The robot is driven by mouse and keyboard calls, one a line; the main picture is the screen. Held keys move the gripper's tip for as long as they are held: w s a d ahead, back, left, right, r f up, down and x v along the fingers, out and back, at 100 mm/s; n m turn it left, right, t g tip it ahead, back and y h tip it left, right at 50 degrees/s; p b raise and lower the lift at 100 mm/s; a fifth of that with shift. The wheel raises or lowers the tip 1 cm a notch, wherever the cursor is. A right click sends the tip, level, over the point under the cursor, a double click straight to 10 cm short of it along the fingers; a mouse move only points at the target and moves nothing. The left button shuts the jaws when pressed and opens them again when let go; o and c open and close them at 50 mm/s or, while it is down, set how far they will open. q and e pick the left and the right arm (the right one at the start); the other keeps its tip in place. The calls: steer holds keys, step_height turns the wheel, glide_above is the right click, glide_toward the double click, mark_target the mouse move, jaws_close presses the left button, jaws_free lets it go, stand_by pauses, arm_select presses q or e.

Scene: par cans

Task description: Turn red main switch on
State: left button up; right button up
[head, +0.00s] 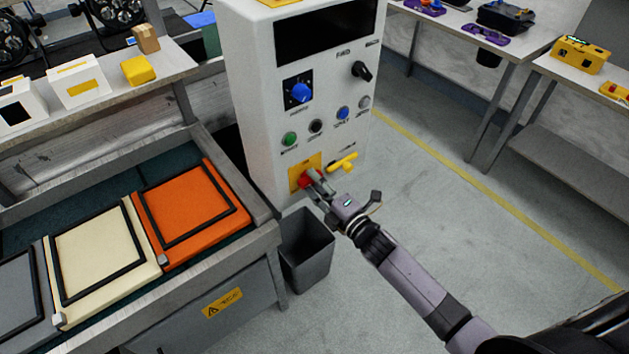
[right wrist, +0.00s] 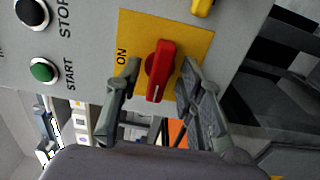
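The red main switch (right wrist: 160,72) is a red rotary handle on a yellow plate (right wrist: 188,40) marked "ON", low on the white control cabinet (head: 262,105). In the head view the red switch (head: 306,178) is partly covered by my right gripper (head: 313,188). In the right wrist view my right gripper (right wrist: 158,85) has its two fingers apart, one on each side of the red handle. A gap shows between the handle and the fingers; whether either finger touches it I cannot tell. My left gripper is not in view.
A yellow handle (head: 343,162) sits just right of the switch plate. A green start button (right wrist: 44,70) and a black stop button (right wrist: 32,12) are nearby. A dark bin (head: 307,255) stands below the cabinet, and a conveyor with an orange panel (head: 187,215) is at left.

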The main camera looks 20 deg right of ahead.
steer(key=shift+w+a, duration=0.1)
steer(key=shift+w, duration=0.15)
steer(key=shift+c, duration=0.4)
jaws_close()
